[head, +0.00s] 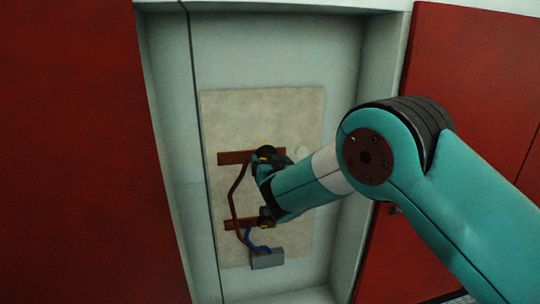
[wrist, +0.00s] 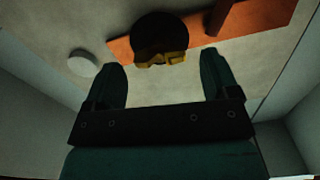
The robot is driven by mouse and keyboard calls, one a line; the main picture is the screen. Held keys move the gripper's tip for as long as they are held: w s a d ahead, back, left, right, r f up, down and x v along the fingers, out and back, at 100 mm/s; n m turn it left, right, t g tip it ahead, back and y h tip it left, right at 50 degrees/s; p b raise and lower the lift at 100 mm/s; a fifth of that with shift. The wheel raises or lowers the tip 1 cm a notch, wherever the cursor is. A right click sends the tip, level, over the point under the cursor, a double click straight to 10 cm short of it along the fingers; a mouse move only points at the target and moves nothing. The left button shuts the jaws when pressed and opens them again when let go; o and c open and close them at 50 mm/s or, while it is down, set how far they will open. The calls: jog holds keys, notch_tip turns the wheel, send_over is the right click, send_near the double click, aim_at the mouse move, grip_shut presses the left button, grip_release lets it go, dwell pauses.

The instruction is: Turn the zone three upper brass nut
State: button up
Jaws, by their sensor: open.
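The upper brass nut (wrist: 160,58) sits at the edge of a round black part (wrist: 158,32) on a copper-brown bar. In the wrist view it lies between and just beyond the two fingertips of my gripper (wrist: 166,68). The fingers are wide apart, with a clear gap on each side of the nut. In the head view my gripper (head: 264,168) is at the upper bar (head: 235,157) and partly hides the nut (head: 263,157). Contact cannot be told. A lower brass fitting (head: 262,222) shows on the lower bar (head: 238,225).
A pale panel (head: 225,110) carries the bars inside a recessed cabinet with side walls (head: 375,70). A brown cable (head: 234,195) and blue cable (head: 249,240) run near a grey box (head: 267,259). A white disc (wrist: 82,63) is beside the nut. Red doors (head: 75,150) flank the opening.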

jog(key=shift+w, duration=0.35)
jog(key=shift+c, duration=0.5)
jog(key=c, duration=0.8)
jog(key=shift+f, duration=0.1)
jog(key=shift+b, duration=0.55)
jog(key=m+b, duration=1.5)
jog(key=b, duration=1.3)
jog(key=shift+d+f, duration=0.1)
jog(key=shift+f, duration=0.05)
jog(key=shift+m, duration=0.3)
